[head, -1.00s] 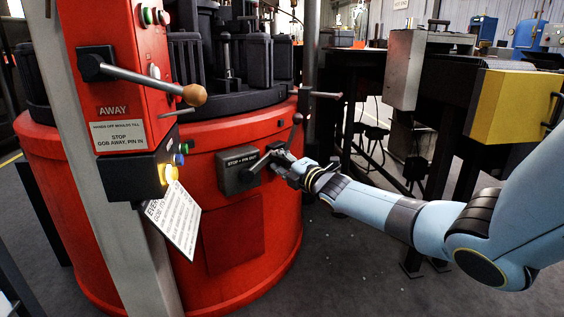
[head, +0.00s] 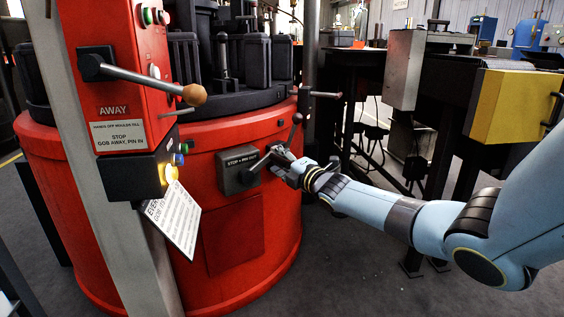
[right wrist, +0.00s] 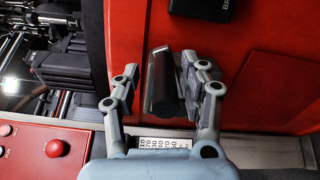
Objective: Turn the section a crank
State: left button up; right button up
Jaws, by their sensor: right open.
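A red round machine base (head: 240,240) carries a grey box (head: 238,170) whose plate appears to read "STOP" and "PIN OUT". A short grey lever (head: 257,165) slants up from the box towards my right gripper (head: 279,154). My right gripper is at the box's right end. In the right wrist view my right gripper (right wrist: 167,80) is open, with a dark grey bar-like part (right wrist: 160,82) between its fingers. I cannot tell whether a finger touches it. No part is labelled as the section a crank. My left gripper is not in view.
A red control panel (head: 120,60) with a wooden-knobbed lever (head: 193,94) stands at the left. A white hanging card (head: 175,218) is below it. A yellow box (head: 515,105) is at the right.

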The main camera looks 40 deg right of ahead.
jog(key=s, duration=1.2)
jog(key=shift+a, duration=0.45)
dwell(0.6)
jog(key=s+a+f+m+g, duration=0.35)
jog(key=s+a+f, duration=0.25)
jog(key=s+f, duration=0.4)
jog(key=s+a+f+m+g+y, duration=0.1)
jog(key=s+a+f+m+g, duration=0.3)
jog(key=s+f, duration=0.65)
jog(key=s+a+f+m+g, duration=0.2)
jog(key=s+a+f+g, duration=0.4)
jog(key=s+f, duration=0.45)
pick_arm(q)
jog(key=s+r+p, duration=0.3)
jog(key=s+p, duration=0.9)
jog(key=p, duration=0.2)
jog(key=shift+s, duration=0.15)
pick_arm(e)
jog(key=s+a+m+g, duration=0.1)
jog(key=s+m+g, duration=0.3)
jog(key=s, duration=1.9)
jog(key=m, duration=0.5)
jog(key=shift+s+a+f+h, duration=0.15)
jog(key=shift+a+f+h, duration=0.15)
jog(key=shift+f+h, duration=0.1)
